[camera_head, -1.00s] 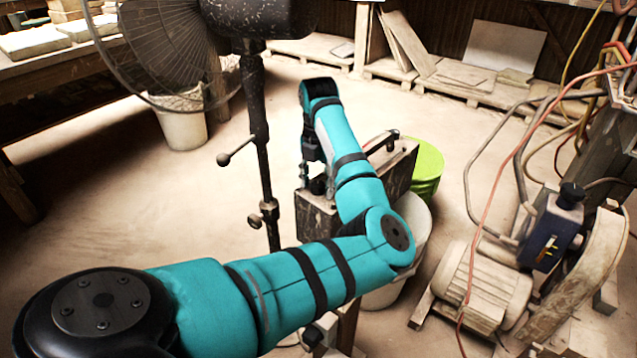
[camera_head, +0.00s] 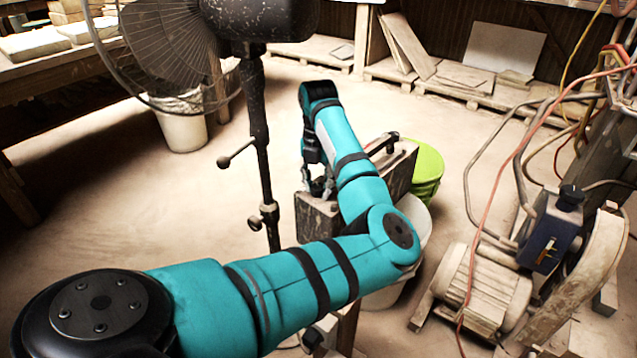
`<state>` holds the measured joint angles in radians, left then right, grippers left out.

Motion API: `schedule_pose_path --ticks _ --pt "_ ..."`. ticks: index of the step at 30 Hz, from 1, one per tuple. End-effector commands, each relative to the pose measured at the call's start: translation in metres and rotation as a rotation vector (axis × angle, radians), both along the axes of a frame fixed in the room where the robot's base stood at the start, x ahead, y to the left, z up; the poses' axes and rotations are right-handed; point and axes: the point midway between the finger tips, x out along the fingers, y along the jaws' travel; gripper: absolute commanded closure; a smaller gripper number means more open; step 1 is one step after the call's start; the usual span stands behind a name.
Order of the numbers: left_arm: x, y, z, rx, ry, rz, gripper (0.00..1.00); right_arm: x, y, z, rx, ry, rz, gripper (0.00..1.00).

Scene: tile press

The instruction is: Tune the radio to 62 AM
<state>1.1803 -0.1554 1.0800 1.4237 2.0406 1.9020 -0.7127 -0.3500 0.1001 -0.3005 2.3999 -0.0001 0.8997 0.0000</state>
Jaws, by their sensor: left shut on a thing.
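The radio (camera_head: 403,170) is a dark, worn box with a handle on top, standing at the middle of the view, partly hidden behind my left arm. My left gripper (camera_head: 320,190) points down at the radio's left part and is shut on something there. The thing between its fingers is too small and too covered to make out, as are the dial and its reading. My right gripper does not show.
A black fan on a stand (camera_head: 262,130) rises just left of the radio. A lime green bucket (camera_head: 427,172) and a white bucket (camera_head: 413,225) stand behind and right of it. A machine with a motor (camera_head: 485,287) and hoses fills the right side. Open floor lies at the left.

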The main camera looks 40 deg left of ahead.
Motion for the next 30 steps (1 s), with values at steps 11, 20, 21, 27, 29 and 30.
schedule_pose_path --ticks 11,20,21,27,29,30 --pt "0.0004 0.0005 0.0015 -0.001 -0.003 0.322 1.00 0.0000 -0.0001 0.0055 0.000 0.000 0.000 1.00" --pt "0.0001 0.0010 0.0015 0.000 -0.004 0.608 1.00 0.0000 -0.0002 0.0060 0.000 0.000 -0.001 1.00" --pt "-0.0001 0.0011 0.0011 0.000 -0.003 0.646 1.00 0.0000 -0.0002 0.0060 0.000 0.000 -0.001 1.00" --pt "-0.0008 0.0017 0.0011 0.000 -0.004 0.837 1.00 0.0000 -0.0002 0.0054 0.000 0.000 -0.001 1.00" --pt "-0.0011 0.0017 0.0010 0.001 -0.003 0.893 1.00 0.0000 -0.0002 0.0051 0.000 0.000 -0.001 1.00" --pt "-0.0011 0.0016 0.0009 0.000 -0.003 0.931 1.00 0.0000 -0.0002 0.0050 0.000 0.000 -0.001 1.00"
